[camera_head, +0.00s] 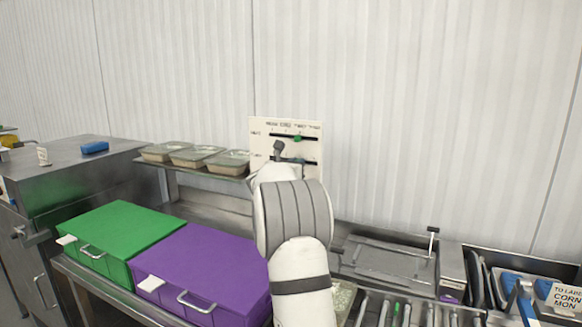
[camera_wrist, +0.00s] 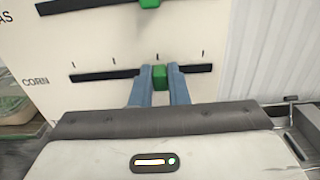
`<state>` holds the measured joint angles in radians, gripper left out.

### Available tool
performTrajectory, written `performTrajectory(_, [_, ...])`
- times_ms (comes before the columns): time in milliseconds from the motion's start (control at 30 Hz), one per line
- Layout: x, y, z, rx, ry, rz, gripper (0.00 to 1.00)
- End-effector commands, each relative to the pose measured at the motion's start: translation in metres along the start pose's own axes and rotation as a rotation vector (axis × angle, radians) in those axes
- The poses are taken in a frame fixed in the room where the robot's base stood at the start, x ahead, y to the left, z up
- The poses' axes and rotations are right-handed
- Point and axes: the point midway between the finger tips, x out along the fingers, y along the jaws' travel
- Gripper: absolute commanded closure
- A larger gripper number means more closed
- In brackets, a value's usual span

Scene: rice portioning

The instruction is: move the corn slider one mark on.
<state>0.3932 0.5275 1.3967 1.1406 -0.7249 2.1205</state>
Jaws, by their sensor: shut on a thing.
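The slider board (camera_head: 262,130) stands upright at the back, and it fills much of the wrist view (camera_wrist: 60,35). The corn slider is a green knob (camera_wrist: 160,77) on the lower black slot, on the row labelled CORN. My gripper (camera_wrist: 160,80) has its two blue-grey fingers on either side of this knob and is shut on it. The knob sits near the third of the tick marks above the slot. Another green slider (camera_wrist: 149,3) is on the upper slot, cut by the top edge; it also shows in the head view (camera_head: 297,139). My arm hides part of the board there.
Several filled trays (camera_head: 195,155) stand on a shelf left of the board. Green (camera_head: 120,235) and purple (camera_head: 205,270) lidded boxes are at the front left.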

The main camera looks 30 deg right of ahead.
Motion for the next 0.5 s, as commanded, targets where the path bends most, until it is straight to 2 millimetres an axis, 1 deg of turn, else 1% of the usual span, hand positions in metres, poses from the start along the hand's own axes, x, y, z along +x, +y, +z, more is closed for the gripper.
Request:
performTrajectory(33, [0.0000,0.0000,0.0011,0.000,-0.001,0.000,1.00])
performTrajectory(67, [0.0000,0.0000,0.0011,0.000,-0.001,0.000,0.84])
performTrajectory(300, [0.0000,0.0002,0.0006,0.000,0.000,0.000,0.64])
performTrajectory(500, [-0.0001,0.0002,0.0003,0.000,0.000,0.000,0.64])
